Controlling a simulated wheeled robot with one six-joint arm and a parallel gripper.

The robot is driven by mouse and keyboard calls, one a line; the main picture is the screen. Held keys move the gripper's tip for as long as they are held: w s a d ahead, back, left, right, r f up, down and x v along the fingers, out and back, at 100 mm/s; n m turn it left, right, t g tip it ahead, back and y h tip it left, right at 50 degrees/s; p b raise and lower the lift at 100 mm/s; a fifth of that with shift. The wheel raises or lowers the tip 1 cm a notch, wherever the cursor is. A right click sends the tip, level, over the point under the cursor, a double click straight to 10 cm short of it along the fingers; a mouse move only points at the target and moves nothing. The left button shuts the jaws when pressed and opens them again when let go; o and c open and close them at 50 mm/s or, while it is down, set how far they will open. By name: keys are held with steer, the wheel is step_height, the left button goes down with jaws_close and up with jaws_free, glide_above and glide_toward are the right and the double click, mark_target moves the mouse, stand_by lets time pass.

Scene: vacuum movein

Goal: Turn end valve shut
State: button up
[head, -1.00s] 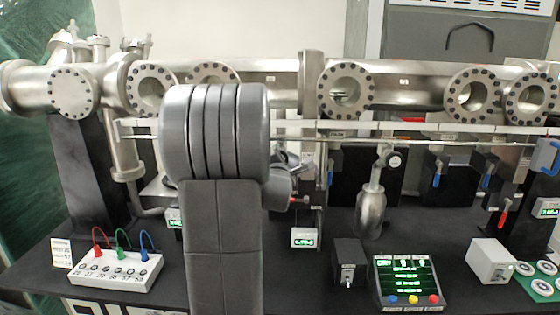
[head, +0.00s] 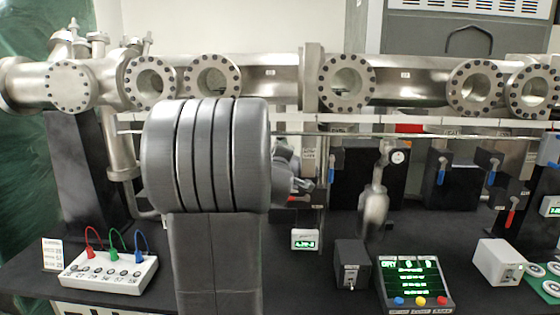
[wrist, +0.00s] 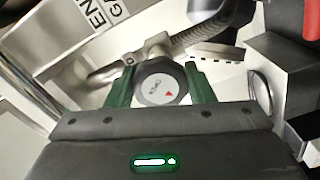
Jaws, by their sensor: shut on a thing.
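The end valve's knob (wrist: 158,84) shows in the wrist view as a dark, many-sided cap with a grey face, small lettering and a red arrow mark. My gripper (wrist: 160,88) has its two green fingers on either side of the knob and is shut on it. A metal fitting and a ribbed hose run behind the knob. A white label (wrist: 95,15) with large letters starting "EN" is partly cut off above it. In the head view my own arm covers the knob, and only a small part of the gripper end shows to its right.
A long steel pipe (head: 270,85) with round flanged ports runs across the back. A white box with coloured leads (head: 110,275), a dark switch box (head: 352,266) and a green-screen panel (head: 411,280) stand on the black bench. Blue-handled valves (head: 440,172) hang at the right.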

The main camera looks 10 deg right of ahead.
steer(key=m+b, duration=0.2)
steer(key=m, duration=0.4)
steer(key=shift+f, duration=0.15)
steer(key=m+b, duration=0.2)
steer(key=m, duration=0.4)
steer(key=shift+m, duration=0.4)
steer(key=m+b, duration=0.1)
steer(key=m, duration=0.5)
steer(key=shift+a, duration=0.1)
steer(key=m+b, duration=0.1)
steer(key=m, duration=0.5)
steer(key=o, duration=1)
steer(key=shift+c, duration=0.2)
